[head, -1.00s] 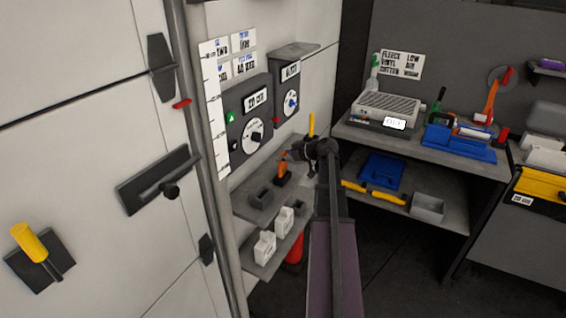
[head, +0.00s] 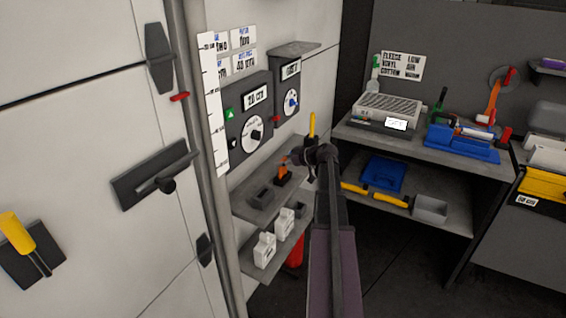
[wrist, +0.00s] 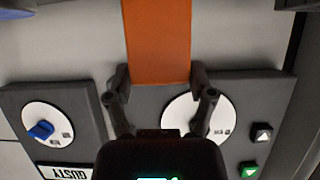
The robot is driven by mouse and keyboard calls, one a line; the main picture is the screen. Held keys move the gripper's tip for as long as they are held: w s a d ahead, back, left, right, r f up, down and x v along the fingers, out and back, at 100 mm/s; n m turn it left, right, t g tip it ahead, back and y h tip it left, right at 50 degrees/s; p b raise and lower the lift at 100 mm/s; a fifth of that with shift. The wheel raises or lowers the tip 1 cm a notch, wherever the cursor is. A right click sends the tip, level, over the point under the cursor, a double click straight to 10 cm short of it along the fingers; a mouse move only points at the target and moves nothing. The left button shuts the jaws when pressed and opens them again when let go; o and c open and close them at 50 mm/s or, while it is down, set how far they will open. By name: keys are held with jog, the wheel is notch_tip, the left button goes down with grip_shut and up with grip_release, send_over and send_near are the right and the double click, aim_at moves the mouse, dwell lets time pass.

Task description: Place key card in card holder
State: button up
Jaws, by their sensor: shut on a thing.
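My gripper (wrist: 158,78) is shut on an orange card (wrist: 158,38) in the wrist view, with one dark finger at each side edge. The card reaches out to the top of that picture, and its far end is out of view. In the head view my gripper (head: 298,158) is above the grey shelf by the wall panels. The orange card (head: 283,166) shows there small, just above a dark block (head: 282,181) on the shelf. I cannot tell whether it touches or enters this block. A dark open box (head: 262,197) stands to its left. I cannot tell which is the card holder.
Dial panels (head: 252,112) are on the wall behind the grey shelf (head: 250,214). White bottles (head: 264,250) stand on a lower shelf. A yellow-handled tool (head: 311,127) stands upright behind my gripper. A workbench (head: 430,143) is at the right.

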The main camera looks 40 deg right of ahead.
jog(key=shift+f, duration=0.2)
jog(key=o, duration=1.1)
jog(key=shift+r, duration=0.25)
jog(key=shift+s+d+r, duration=0.1)
jog(key=shift+s+r, duration=0.05)
jog(key=shift+s, duration=0.1)
jog(key=p+v, duration=0.5)
jog(key=v, duration=0.6)
jog(key=shift+s+d, duration=0.1)
jog(key=shift+s, duration=0.1)
